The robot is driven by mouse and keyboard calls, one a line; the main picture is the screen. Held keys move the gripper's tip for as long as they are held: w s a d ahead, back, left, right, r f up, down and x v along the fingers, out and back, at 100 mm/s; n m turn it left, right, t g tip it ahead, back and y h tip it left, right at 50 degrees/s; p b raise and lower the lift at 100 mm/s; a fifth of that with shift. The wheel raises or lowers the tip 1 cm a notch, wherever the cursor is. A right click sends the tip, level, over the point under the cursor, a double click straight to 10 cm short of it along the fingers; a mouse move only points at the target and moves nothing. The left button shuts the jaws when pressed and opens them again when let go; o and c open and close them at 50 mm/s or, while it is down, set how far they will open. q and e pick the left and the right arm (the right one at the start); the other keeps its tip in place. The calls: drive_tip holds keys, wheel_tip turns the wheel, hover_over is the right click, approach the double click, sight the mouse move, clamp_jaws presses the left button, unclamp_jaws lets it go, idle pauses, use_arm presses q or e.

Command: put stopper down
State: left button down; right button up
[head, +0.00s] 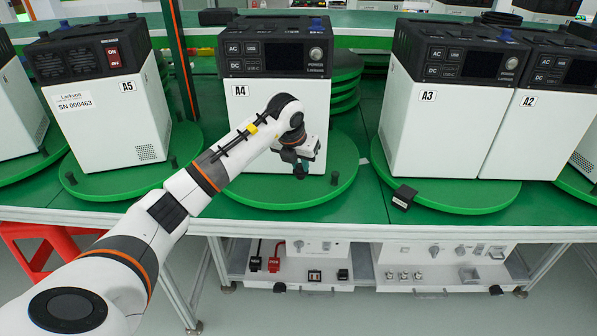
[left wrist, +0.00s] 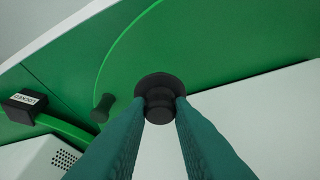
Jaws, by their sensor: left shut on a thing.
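My left gripper (head: 299,168) is in front of the white A4 unit (head: 262,128), over the front part of its round green turntable (head: 290,196). In the left wrist view its two teal fingers are shut on a black round stopper (left wrist: 160,97), which has a wide flange and a narrower knob. The green turntable (left wrist: 200,50) lies behind the stopper in that view. I cannot tell whether the stopper touches the turntable. Another small black peg (left wrist: 103,107) stands near the turntable's edge; it also shows in the head view (head: 334,178). My right gripper is not in view.
The A5 unit (head: 100,120) stands on a turntable to the left, and the A3 unit (head: 430,120) and A2 unit (head: 530,125) share one to the right. A small black labelled block (head: 404,197) sits at the right turntable's front edge. A lower shelf (head: 300,268) holds white devices.

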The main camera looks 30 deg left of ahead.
sight(299, 171)
use_arm(q)
drive_tip(key=shift+f, duration=1.85)
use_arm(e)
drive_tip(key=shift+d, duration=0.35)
use_arm(q)
drive_tip(key=shift+f, duration=0.1)
drive_tip(key=c, duration=1.3)
unclamp_jaws()
drive_tip(key=shift+o, duration=0.2)
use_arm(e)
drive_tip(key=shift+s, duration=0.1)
